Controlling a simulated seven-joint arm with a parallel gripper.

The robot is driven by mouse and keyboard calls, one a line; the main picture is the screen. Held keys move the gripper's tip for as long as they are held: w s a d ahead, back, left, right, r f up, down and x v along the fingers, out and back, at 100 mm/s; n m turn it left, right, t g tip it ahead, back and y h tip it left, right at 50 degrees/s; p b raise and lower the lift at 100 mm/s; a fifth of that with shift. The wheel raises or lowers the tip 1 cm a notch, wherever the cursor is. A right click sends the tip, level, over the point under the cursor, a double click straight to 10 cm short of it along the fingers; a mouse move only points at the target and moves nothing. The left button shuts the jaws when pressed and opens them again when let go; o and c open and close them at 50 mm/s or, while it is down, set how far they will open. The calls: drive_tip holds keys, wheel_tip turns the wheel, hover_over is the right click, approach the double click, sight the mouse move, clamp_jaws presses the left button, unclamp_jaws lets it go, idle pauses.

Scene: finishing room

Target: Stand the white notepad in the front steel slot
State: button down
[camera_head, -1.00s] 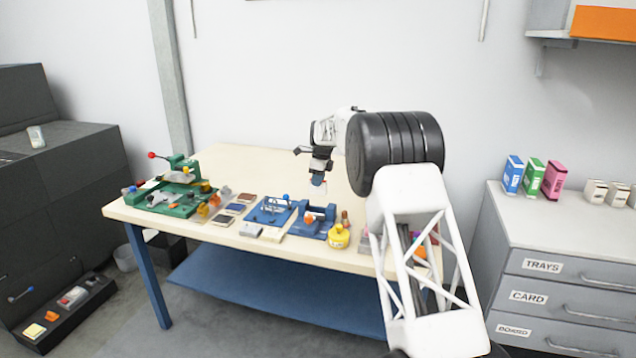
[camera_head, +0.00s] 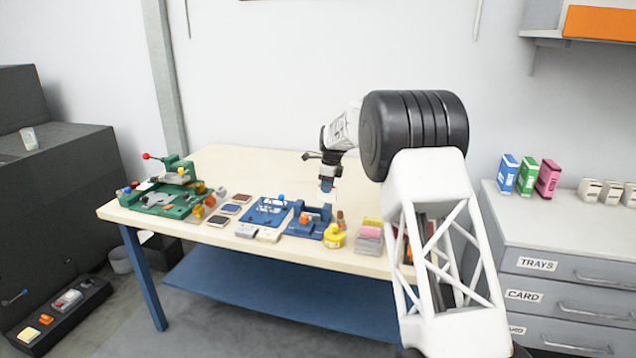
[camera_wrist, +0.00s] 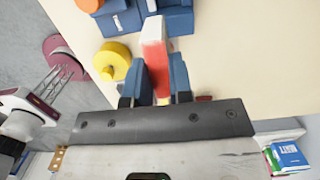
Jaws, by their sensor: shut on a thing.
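In the wrist view the notepad sticks out beyond the blue fingers. In the head view my gripper (camera_head: 327,186) hangs above the table, behind the blue fixtures, and the notepad is too small to make out clearly. I cannot pick out the front steel slot for certain; the right part of the table is partly hidden behind my arm.
A green fixture (camera_head: 165,201) stands at the left. The table's back (camera_head: 240,165) is clear.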

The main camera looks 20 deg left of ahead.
drive_tip(key=s+d+f, duration=0.1)
drive_tip(key=s+d, duration=0.5)
drive_tip(key=d, duration=0.3)
drive_tip(key=s+d+f, duration=0.1)
drive_tip(key=s+d, duration=0.5)
drive_tip(key=d, duration=0.3)
drive_tip(key=shift+s+f, duration=0.25)
drive_tip(key=shift+f, duration=0.05)
drive_tip(key=shift+f, duration=0.1)
drive_tip(key=shift+f, duration=2.75)
drive_tip(key=shift+f, duration=0.7)
drive_tip(key=c, duration=1.3)
unclamp_jaws()
drive_tip(key=shift+r, duration=0.15)
wheel_tip(320, 180, up, 11)
drive_tip(key=d, duration=0.1)
drive_tip(key=shift+d, duration=0.15)
